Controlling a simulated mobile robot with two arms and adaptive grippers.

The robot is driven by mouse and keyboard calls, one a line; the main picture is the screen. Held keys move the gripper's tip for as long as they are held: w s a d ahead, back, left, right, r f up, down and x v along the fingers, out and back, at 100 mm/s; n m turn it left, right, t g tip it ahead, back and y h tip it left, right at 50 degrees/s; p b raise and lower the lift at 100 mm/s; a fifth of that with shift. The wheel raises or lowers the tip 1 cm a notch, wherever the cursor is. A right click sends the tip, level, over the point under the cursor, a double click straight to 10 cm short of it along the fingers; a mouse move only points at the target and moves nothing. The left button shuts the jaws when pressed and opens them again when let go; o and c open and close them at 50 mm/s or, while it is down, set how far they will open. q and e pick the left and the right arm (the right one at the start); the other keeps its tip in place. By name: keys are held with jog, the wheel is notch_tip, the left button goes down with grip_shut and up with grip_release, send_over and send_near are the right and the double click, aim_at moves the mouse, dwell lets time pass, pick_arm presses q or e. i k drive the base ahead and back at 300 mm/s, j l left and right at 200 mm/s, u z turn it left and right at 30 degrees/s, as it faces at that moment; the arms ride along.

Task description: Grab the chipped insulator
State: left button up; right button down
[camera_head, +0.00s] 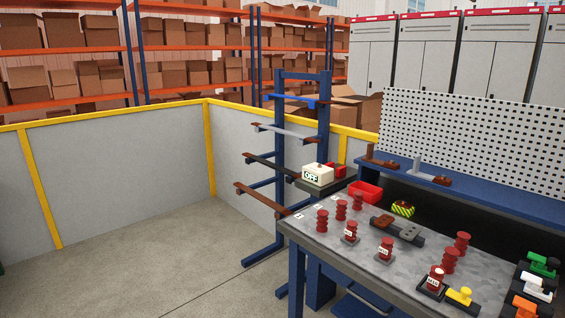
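Several dark red ribbed insulators stand upright on the grey workbench (300,232). Three are near the back left: one insulator (322,220), a second insulator (341,210) and a third insulator (357,202). Two insulators carry white labels in the front middle, a left labelled one (351,232) and a right labelled one (385,249). Another labelled insulator (435,280) stands on a dark base at the front right. Two more, a far insulator (462,243) and a near insulator (450,261), stand at the right. I cannot tell which insulator is chipped. Neither gripper is in view.
A dark tool with a brown handle (398,230) lies mid-bench. A red bin (366,191) and a yellow-black striped object (403,209) are behind it. Coloured clamps (538,285) line the right. A blue rack (324,115) stands behind. Open floor (130,265) lies at left.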

aim_at(433, 284)
jog(key=l+u, duration=0.1)
jog(key=l, duration=1.2)
